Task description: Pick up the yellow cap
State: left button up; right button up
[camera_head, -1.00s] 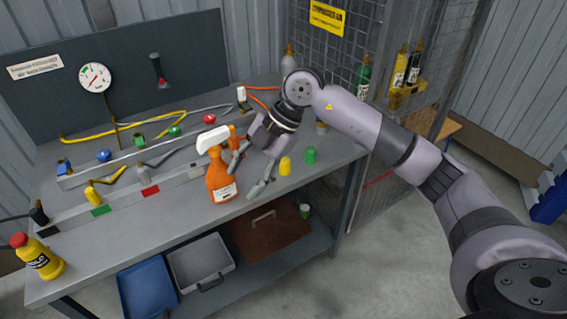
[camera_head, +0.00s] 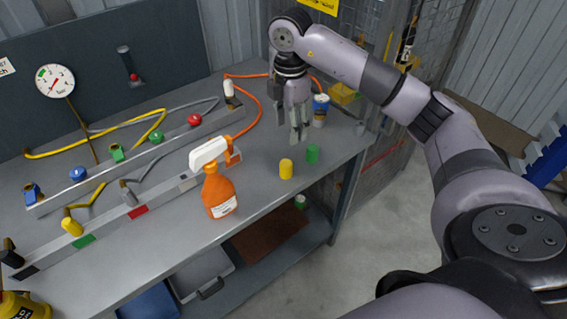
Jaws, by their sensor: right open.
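The yellow cap (camera_head: 286,169) is a small upright cylinder on the grey bench top, near its front edge. A green cap (camera_head: 312,154) stands just right of it. My right gripper (camera_head: 299,137) points down over the bench, behind the yellow cap and apart from it. Its fingers are open and I see nothing between them. My left gripper does not show.
An orange spray bottle (camera_head: 219,192) with a white head stands left of the yellow cap. A blue and white can (camera_head: 320,110) stands right of my gripper. Rails with coloured nozzles (camera_head: 130,197) and hoses cover the bench's left. Mesh (camera_head: 375,110) borders the right.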

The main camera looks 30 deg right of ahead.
send_over(286, 163)
jog(key=f, duration=0.5)
jog(key=shift+s+d+f+p, duration=0.25)
jog(key=shift+f+p, duration=0.15)
notch_tip(286, 163, down, 3)
jog(key=shift+w+f, duration=0.1)
jog(key=f, duration=0.2)
jog(key=f+p, duration=0.1)
jog(key=f, duration=0.1)
jog(key=shift+w+a+f+p, duration=0.2)
jog(key=shift+p, duration=0.1)
jog(key=shift+f, duration=0.25)
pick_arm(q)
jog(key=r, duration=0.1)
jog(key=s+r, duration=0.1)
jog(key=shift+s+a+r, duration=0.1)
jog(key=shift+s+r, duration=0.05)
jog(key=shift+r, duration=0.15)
pick_arm(e)
jog(key=shift+c, duration=0.3)
jog(key=c, duration=0.9)
jog(key=shift+r, duration=0.1)
